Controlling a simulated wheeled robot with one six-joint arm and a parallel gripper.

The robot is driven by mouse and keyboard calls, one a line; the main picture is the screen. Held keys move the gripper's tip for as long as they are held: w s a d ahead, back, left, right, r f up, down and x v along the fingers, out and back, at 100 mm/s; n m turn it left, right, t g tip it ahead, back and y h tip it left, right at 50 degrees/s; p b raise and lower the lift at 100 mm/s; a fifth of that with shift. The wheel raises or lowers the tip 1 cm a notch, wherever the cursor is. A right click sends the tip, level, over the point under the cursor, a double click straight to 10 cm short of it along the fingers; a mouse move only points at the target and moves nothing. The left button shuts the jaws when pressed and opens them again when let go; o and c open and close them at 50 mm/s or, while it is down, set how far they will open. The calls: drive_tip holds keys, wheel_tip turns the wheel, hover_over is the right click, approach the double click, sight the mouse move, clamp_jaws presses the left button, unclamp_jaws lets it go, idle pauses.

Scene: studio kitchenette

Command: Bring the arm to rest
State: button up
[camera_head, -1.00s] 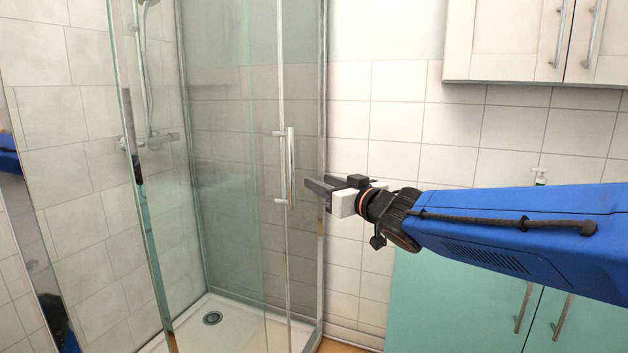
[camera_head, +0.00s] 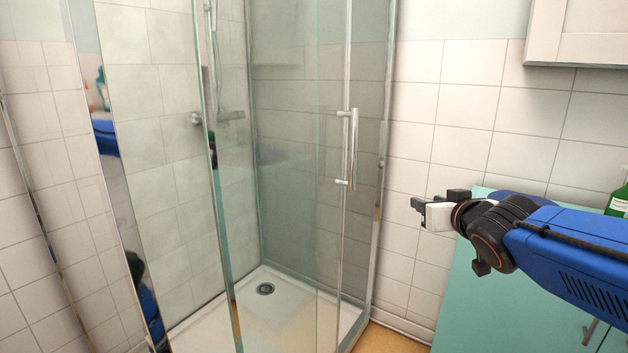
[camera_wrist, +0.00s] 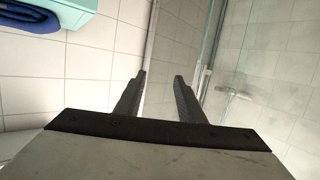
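My gripper (camera_head: 418,208) is in front of the tiled wall, to the right of the shower door handle (camera_head: 352,150) in the head view. My blue arm (camera_head: 570,245) reaches in from the right, above the teal cabinet. In the wrist view my gripper (camera_wrist: 160,85) shows its two dark fingers apart, with nothing between them. The shower's glass and metal frame stand beyond the fingers. The gripper appears clear of the handle.
The glass shower enclosure with a white tray (camera_head: 205,325) fills the middle and left. A teal cabinet (camera_head: 465,300) is at the lower right. A wall cupboard (camera_head: 590,35) hangs at the upper right. A green bottle (camera_head: 619,200) is at the right edge.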

drive_tip(key=s+f+g, duration=0.5)
drive_tip(key=s+f, duration=0.4)
drive_tip(key=s, duration=0.3)
drive_tip(key=s+f+g, duration=0.5)
drive_tip(key=s+f, duration=0.5)
drive_tip(key=s, duration=0.2)
drive_tip(key=shift+s+d+m, duration=0.25)
drive_tip(key=shift+s+m, duration=0.05)
drive_tip(key=shift+s, duration=0.1)
drive_tip(key=shift+f, duration=0.1)
drive_tip(key=shift+c, duration=0.6)
drive_tip(key=shift+d, duration=0.15)
